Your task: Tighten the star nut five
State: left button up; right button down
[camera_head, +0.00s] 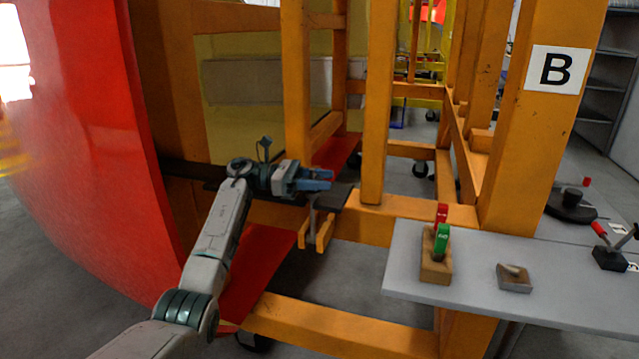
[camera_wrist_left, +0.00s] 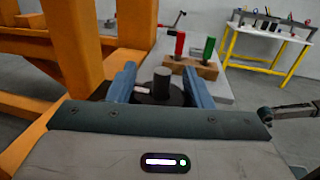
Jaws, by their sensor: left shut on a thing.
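My left gripper (camera_head: 318,180) reaches in from the left to the orange frame, with its blue fingers around a dark round nut. In the left wrist view the dark star nut (camera_wrist_left: 160,92) sits between the two blue fingers of this gripper (camera_wrist_left: 161,84), with a grey stud standing up from its middle. The fingers are shut on it. In the head view the fingers hide the nut, and a thin bolt (camera_head: 311,218) hangs below them beside an orange bracket (camera_head: 320,238). My right gripper does not show.
The large red nosecone (camera_head: 85,120) curves along the left. The orange frame post (camera_head: 378,100) stands just right of the gripper, and a post marked B (camera_head: 530,120) stands farther right. A grey table (camera_head: 590,295) holds a wooden block (camera_head: 435,265) with red and green handles.

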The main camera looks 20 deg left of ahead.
pick_arm(q)
jog(key=shift+r, duration=0.1)
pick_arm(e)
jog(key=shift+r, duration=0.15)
pick_arm(q)
jog(key=o, duration=1)
jog(key=shift+a, duration=0.1)
jog(key=shift+a, duration=0.3)
jog(key=a, duration=0.3)
jog(key=s+a+b, duration=0.1)
jog(key=a, duration=0.2)
jog(key=a+b, duration=0.1)
jog(key=a, duration=0.1)
jog(key=shift+s+a, duration=0.15)
jog(key=shift+a, duration=0.25)
jog(key=shift+s+a+b, duration=0.1)
jog(key=shift+a+b, duration=0.25)
jog(key=shift+a, duration=0.2)
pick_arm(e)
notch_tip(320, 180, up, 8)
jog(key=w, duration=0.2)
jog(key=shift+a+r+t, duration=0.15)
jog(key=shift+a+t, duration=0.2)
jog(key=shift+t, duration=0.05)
